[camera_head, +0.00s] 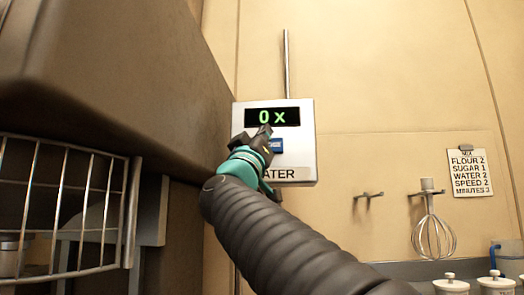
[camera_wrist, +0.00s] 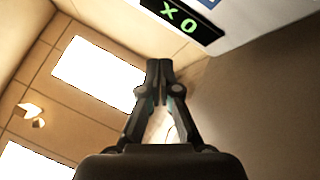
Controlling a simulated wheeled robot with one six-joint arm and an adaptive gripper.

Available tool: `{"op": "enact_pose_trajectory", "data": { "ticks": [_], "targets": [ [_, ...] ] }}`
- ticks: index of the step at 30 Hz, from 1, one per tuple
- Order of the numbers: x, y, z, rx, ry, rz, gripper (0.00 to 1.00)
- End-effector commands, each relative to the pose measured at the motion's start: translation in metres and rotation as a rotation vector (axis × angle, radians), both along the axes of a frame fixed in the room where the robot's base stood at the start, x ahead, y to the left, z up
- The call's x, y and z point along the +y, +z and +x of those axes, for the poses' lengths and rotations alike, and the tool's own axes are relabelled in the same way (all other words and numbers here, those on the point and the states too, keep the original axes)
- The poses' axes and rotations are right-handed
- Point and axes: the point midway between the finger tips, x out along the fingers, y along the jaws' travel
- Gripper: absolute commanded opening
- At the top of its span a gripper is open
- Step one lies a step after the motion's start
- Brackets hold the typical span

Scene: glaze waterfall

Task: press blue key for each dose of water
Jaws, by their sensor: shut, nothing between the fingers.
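The water dispenser (camera_head: 308,150) is a pale box on the back wall with a dark display (camera_head: 272,117) reading "0 x" in green. The display also shows in the wrist view (camera_wrist: 183,20), turned upside down. The blue key (camera_head: 276,144) sits below the display, partly hidden behind my gripper. A sliver of blue shows at the top edge of the wrist view (camera_wrist: 209,3). The label under the key is partly covered and shows "ATER". My gripper (camera_head: 264,131) is shut and empty, in front of the box near the key; I cannot tell whether it touches. Its closed tips show in the wrist view (camera_wrist: 160,66).
A recipe card (camera_head: 469,172) on the wall reads flour 2, sugar 1, water 2, speed 2, minutes 3. A whisk (camera_head: 433,232) hangs beside an empty hook (camera_head: 368,196). A large brown machine (camera_head: 110,80) with a wire guard (camera_head: 65,205) fills the left.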

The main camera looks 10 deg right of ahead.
Motion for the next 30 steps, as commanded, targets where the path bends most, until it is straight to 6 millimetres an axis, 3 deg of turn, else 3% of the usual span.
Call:
{"op": "enact_pose_trajectory", "data": {
  "ticks": [16,30],
  "targets": [
    [-0.006,0.004,0.001,-0.008,-0.043,0.016,0.00],
    [-0.022,0.004,0.051,-0.007,-0.043,0.015,0.00]
  ]
}}
